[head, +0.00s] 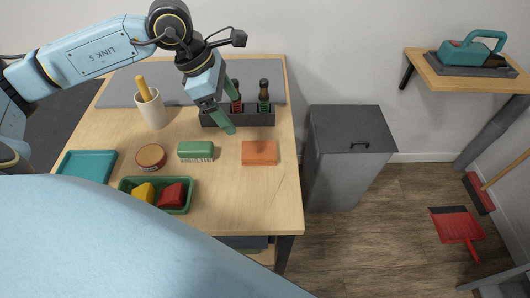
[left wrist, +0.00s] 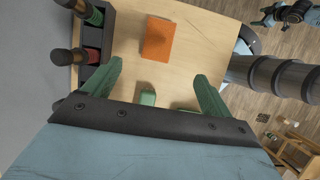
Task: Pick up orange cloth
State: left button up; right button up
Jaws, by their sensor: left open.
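The orange cloth (head: 259,152) lies flat on the wooden table, right of the green brush, as a small folded rectangle. It also shows in the left wrist view (left wrist: 159,39), beyond the fingertips. My left gripper (head: 230,108) is above the table near the dark bottle rack, up and to the left of the cloth. Its green fingers are apart, with nothing held between them, in the left wrist view (left wrist: 157,76). My right gripper is not seen in the head view.
A dark rack (head: 238,116) with bottles stands behind the cloth. A green brush (head: 196,150), a round tin (head: 151,157), a white cup (head: 152,112), a teal tray (head: 87,166) and a green bin (head: 158,208) with yellow and red pieces stand left. The table's right edge is close to the cloth.

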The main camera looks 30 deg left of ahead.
pick_arm(q)
notch_tip(320, 180, down, 2)
jog(key=b, duration=0.3)
send_over(258, 150)
jog(key=s+a, duration=0.1)
jog(key=a, duration=0.1)
notch_tip(258, 150, down, 8)
jog(key=shift+f, duration=0.1)
jog(key=shift+b+x, duration=0.4)
jog(key=shift+x, duration=1.95)
jog(key=shift+s, duration=0.1)
jog(key=c, duration=1.1)
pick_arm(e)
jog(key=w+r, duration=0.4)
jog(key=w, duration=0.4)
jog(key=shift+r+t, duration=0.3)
pick_arm(q)
jog(key=shift+r, duration=0.2)
notch_tip(258, 150, up, 10)
jog(key=shift+f+p, duration=0.15)
jog(key=shift+p, duration=0.95)
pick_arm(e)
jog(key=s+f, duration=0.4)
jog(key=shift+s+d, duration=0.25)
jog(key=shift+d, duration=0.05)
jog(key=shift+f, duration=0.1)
